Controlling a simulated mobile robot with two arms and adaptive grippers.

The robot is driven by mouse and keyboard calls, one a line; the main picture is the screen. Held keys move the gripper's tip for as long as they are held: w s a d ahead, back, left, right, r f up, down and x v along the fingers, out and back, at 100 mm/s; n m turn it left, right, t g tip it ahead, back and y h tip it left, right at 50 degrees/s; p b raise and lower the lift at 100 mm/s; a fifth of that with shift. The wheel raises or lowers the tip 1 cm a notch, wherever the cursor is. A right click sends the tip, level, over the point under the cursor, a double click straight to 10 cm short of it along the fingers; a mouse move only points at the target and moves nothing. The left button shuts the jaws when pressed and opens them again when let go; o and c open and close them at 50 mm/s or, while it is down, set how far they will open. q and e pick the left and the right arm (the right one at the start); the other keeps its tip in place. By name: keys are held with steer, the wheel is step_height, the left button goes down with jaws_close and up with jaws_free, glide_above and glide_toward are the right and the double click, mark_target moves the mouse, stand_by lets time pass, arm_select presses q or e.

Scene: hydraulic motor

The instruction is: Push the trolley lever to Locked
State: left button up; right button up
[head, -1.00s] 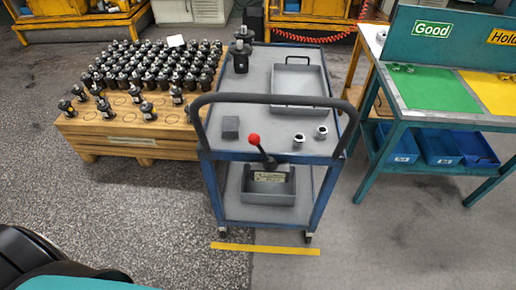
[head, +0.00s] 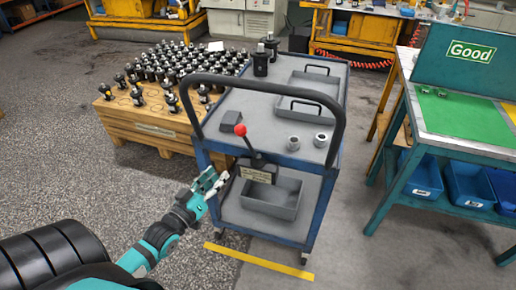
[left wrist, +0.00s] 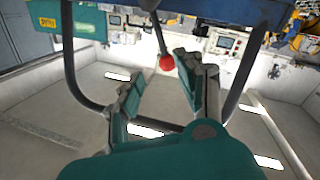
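The blue trolley (head: 318,215) stands in the middle of the head view. Its lever (head: 248,146) has a red ball knob (head: 240,130) and rises from a labelled plate (head: 257,175) at the trolley's near side. The lever tilts to the upper left; the label is too small to read. My left gripper (head: 217,181) is below and left of the knob, apart from it. In the left wrist view the gripper (left wrist: 160,90) is open and empty, with the knob (left wrist: 166,62) appearing between its spread fingers, apparently beyond them. My right gripper is not in view.
The trolley's dark handle (head: 268,90) arches above the lever. A grey bin (head: 290,195) sits on the lower shelf. A wooden pallet (head: 150,127) with many black parts stands left, and a teal-framed table (head: 400,190) right. A yellow floor line (head: 258,261) lies in front.

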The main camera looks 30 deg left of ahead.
arm_select(q)
glide_toward(247, 141)
steer(key=w, duration=1)
steer(key=shift+w+a+f+p, duration=0.25)
steer(key=shift+a+f+p, duration=0.05)
steer(key=shift+f+p, duration=0.1)
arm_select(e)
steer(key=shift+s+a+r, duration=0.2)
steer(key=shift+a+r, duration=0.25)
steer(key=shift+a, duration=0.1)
arm_select(q)
jaws_close()
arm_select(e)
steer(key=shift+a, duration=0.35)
